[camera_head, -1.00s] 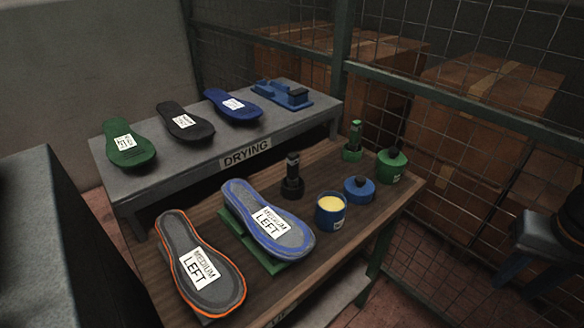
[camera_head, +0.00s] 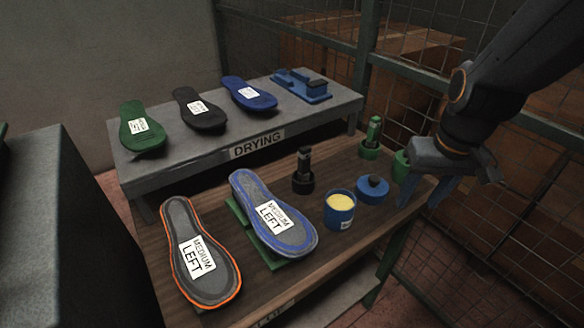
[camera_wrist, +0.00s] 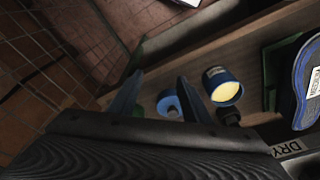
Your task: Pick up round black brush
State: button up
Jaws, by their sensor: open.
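The round black brush (camera_head: 303,172) stands upright on the wooden bench, behind the blue pot of yellow paste. A dark shape just below that pot in the wrist view (camera_wrist: 229,117) is probably this brush, seen from above. My gripper (camera_head: 418,202) is open and empty over the bench's right end, to the right of the brush and clear of it. In the wrist view its two fingers (camera_wrist: 160,78) stand apart, with the blue lid partly behind the right finger.
The blue pot (camera_head: 339,212), blue lid (camera_head: 372,189), green brush (camera_head: 372,138) and green pot (camera_head: 401,165) crowd the bench's right part. Two insoles marked left (camera_head: 272,218) (camera_head: 197,254) lie at left. A grey drying rack (camera_head: 190,170) stands behind; wire mesh (camera_head: 425,95) borders the right.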

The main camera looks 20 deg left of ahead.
jog(key=w+a+r+n+y, duration=0.1)
jog(key=w+a+r+n, duration=0.15)
jog(key=a, duration=0.35)
jog(key=w+a+r+n, duration=0.1)
jog(key=w+a, duration=0.3)
jog(key=a, duration=0.1)
notch_tip(320, 180, up, 3)
jog(key=n+t+y, duration=0.1)
jog(key=n+y, duration=0.1)
jog(key=n, duration=0.2)
send_over(305, 148)
jog(key=s+d, duration=0.1)
jog(key=x, duration=0.3)
jog(key=d+p+x, duration=0.1)
jog(key=x, duration=0.1)
jog(key=shift+s+a+f, duration=0.1)
jog(key=shift+s+f, duration=0.2)
jog(key=shift+f, duration=0.1)
jog(key=shift+w+a+f, duration=0.2)
jog(key=shift+w+f, duration=0.05)
jog(key=shift+f, duration=0.4)
grip_shut()
